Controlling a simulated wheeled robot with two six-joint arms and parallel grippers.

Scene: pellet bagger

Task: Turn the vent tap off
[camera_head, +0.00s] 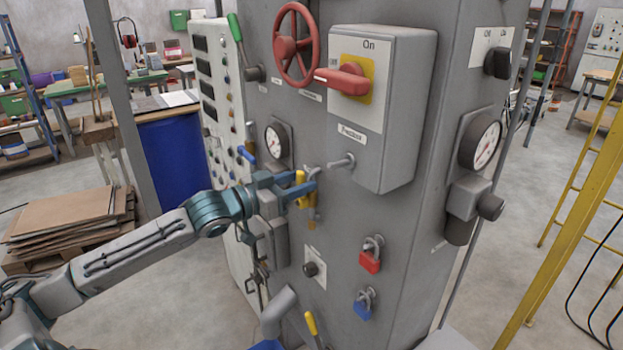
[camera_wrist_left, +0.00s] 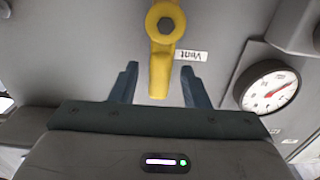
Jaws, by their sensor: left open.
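The vent tap (camera_wrist_left: 161,52) is a yellow lever with a dark hex bolt at its pivot. A small label beside it reads "Vent" (camera_wrist_left: 192,55), upside down in the left wrist view. In the head view the yellow tap (camera_head: 300,187) is on the grey machine front, partly hidden by my gripper. My left gripper (camera_head: 303,188) is open at the tap. In the left wrist view its two fingers (camera_wrist_left: 158,86) stand on either side of the lever's free end, with a gap on each side. My right gripper does not show.
A pressure gauge (camera_head: 275,140) is close to the tap; a grey box with a red switch (camera_head: 349,80) is above right. Red (camera_head: 371,255) and blue (camera_head: 364,303) padlocks hang lower right. Another yellow-handled lever (camera_head: 311,323) is below. A red handwheel (camera_head: 295,45) is above.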

